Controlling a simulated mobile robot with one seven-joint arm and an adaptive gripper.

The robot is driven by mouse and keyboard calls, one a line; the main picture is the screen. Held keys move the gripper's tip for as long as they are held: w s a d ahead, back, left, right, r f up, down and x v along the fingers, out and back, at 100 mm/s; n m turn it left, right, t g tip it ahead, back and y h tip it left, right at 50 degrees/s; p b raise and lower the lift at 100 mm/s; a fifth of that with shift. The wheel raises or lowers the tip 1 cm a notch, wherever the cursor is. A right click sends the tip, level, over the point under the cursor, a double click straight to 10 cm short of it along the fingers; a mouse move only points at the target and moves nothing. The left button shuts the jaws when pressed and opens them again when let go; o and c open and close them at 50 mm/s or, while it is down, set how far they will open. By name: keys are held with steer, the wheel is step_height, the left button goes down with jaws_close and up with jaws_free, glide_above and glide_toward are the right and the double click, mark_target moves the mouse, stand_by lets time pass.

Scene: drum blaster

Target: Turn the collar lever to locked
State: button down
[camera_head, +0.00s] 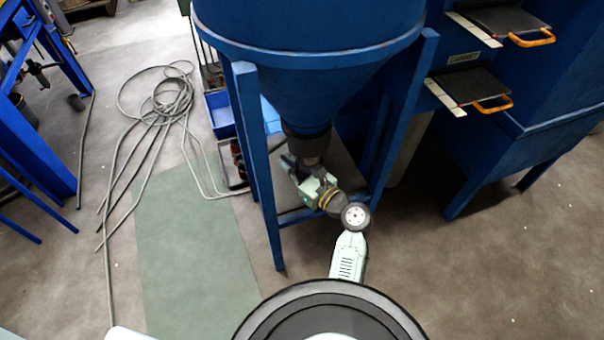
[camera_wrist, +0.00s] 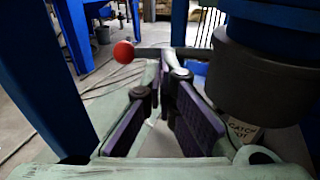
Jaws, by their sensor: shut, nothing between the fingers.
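The blue cone-bottomed hopper (camera_head: 310,75) stands on blue legs. Its dark outlet collar (camera_head: 306,143) is at the bottom and fills the upper right of the wrist view (camera_wrist: 265,80). A red ball knob (camera_wrist: 124,52) shows left of and beyond my fingers; I take it for the lever's end. A pale metal rod (camera_wrist: 174,62) shows just beyond the fingertips; I cannot tell whether it joins the knob. My gripper (camera_wrist: 160,88), with purple pads, is shut and empty, beside and below the collar. Contact with the lever cannot be made out. In the head view my wrist reaches between the hopper legs.
A hopper leg (camera_head: 258,165) stands close left of my wrist and another (camera_head: 400,110) to its right. A "CATCH POT" label (camera_wrist: 242,130) shows below the collar. A coiled hose (camera_head: 165,105) lies on the floor at left. A blue cabinet (camera_head: 545,110) stands at right.

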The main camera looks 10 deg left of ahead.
steer(key=shift+x, duration=1.85)
steer(key=shift+a+p, duration=0.1)
steer(key=shift+p, duration=0.2)
